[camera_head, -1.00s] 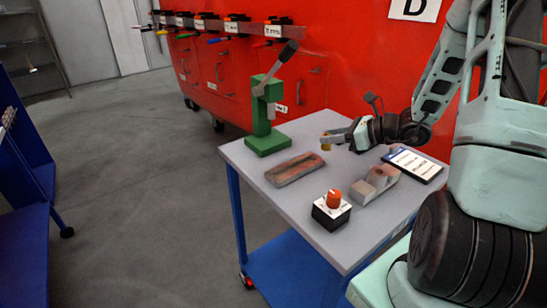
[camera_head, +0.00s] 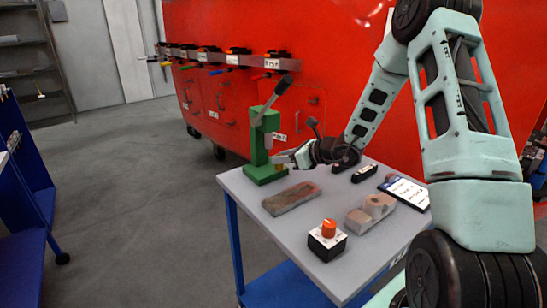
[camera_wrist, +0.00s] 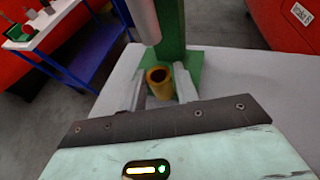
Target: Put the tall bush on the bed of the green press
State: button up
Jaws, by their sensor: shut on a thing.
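The tall bush (camera_wrist: 160,82) is a brass-coloured hollow cylinder, upright in the wrist view with its open top showing. My gripper (camera_wrist: 160,90) is shut on it, one pale finger at each side. The green press (camera_head: 259,145) stands at the far left corner of the table, its grey lever slanting up to the right. In the head view my gripper (camera_head: 283,161) is at the right side of the press, close to its bed (camera_head: 262,175). In the wrist view the bush is close to the green column (camera_wrist: 172,38), near the grey ram (camera_wrist: 143,20). Whether it touches the bed is hidden.
A worn flat block (camera_head: 291,199) lies in front of the press. A box with an orange knob (camera_head: 327,240), a stepped grey block (camera_head: 369,213) and a tablet (camera_head: 404,191) are on the grey table. A red cabinet (camera_head: 345,60) stands behind.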

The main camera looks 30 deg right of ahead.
jog(key=shift+w+a, duration=0.25)
jog(key=shift+w, duration=0.15)
jog(key=w, duration=0.1)
jog(key=w+a, duration=0.1)
jog(key=shift+w+a+r+p, duration=0.1)
jog(key=shift+w+p, duration=0.2)
jog(key=shift+p, duration=0.1)
jog(key=shift+f, duration=0.85)
jog(key=shift+f, duration=0.2)
jog(key=o, duration=1.1)
jog(key=shift+r, duration=0.1)
